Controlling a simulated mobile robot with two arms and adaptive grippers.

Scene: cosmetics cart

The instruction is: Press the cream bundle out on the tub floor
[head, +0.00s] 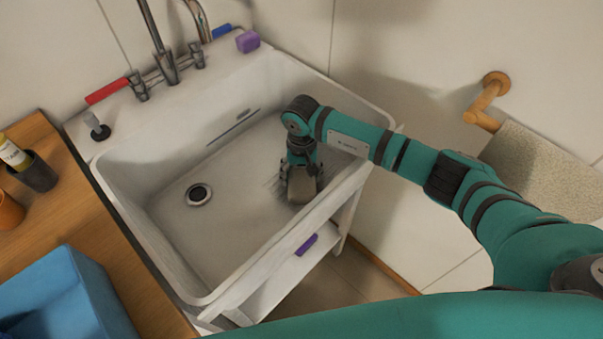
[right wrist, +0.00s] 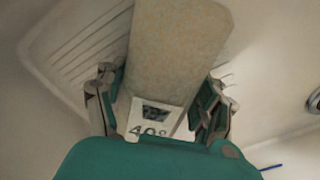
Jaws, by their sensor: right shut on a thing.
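My right gripper (head: 301,163) reaches down into the white tub (head: 165,265), right of the drain. It is shut on the cream bundle (head: 302,187), a beige-grey block of folded cloth. In the right wrist view the bundle (right wrist: 180,45) lies between the two fingers of my right gripper (right wrist: 158,95), and a white label reading 40° shows at its near end. The bundle is low over the tub floor (head: 225,225); I cannot tell whether it touches. My left gripper is not in view.
The drain (head: 199,194) is left of the bundle, and ridges (right wrist: 85,50) mark the floor beside it. Taps (head: 165,70) and a purple sponge (head: 248,41) are at the back. A blue bin (head: 75,285) stands on the wooden counter (head: 65,215). The tub's left floor is clear.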

